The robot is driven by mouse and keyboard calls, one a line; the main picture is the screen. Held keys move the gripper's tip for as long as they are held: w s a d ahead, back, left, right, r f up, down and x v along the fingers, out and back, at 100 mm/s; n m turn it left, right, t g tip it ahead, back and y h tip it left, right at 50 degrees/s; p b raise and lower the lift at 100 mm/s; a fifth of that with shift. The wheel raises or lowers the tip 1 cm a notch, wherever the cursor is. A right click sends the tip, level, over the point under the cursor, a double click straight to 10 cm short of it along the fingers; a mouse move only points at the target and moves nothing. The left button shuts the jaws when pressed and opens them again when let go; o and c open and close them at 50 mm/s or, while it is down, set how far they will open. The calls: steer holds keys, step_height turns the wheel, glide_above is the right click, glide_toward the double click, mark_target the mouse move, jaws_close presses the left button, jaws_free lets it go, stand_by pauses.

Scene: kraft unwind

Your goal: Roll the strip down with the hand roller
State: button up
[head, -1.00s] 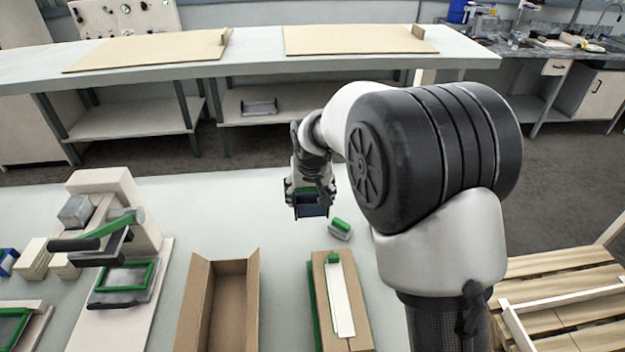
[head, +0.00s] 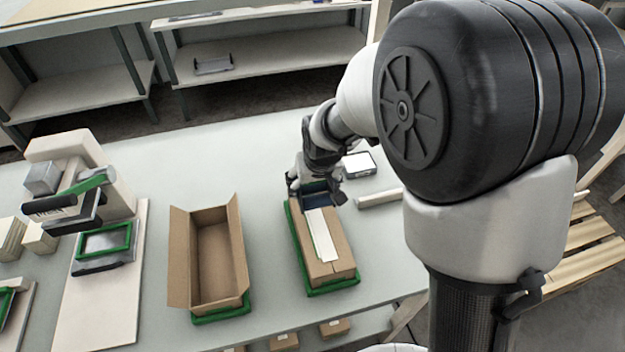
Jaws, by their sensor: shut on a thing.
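The white strip (head: 321,236) lies lengthwise along the top of a closed brown carton (head: 341,252), right of the picture's middle. My gripper (head: 317,186) is over the far end of the carton. It is shut on the hand roller (head: 314,193), of which only a dark blue part shows below the fingers. The roller is at the far end of the strip and covers that end. I cannot tell whether it presses on the strip or is just above it. The near part of the strip is uncovered.
The carton sits in a green frame (head: 333,287). An open empty carton (head: 213,258) stands to its left. A press-like device (head: 80,190) is at the left. A flat white-topped item (head: 359,163) and a pale bar (head: 380,198) lie right of my gripper.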

steer(key=shift+f+b, duration=1.55)
steer(key=shift+f, duration=0.7)
steer(key=shift+f, duration=0.3)
steer(key=shift+s, duration=0.1)
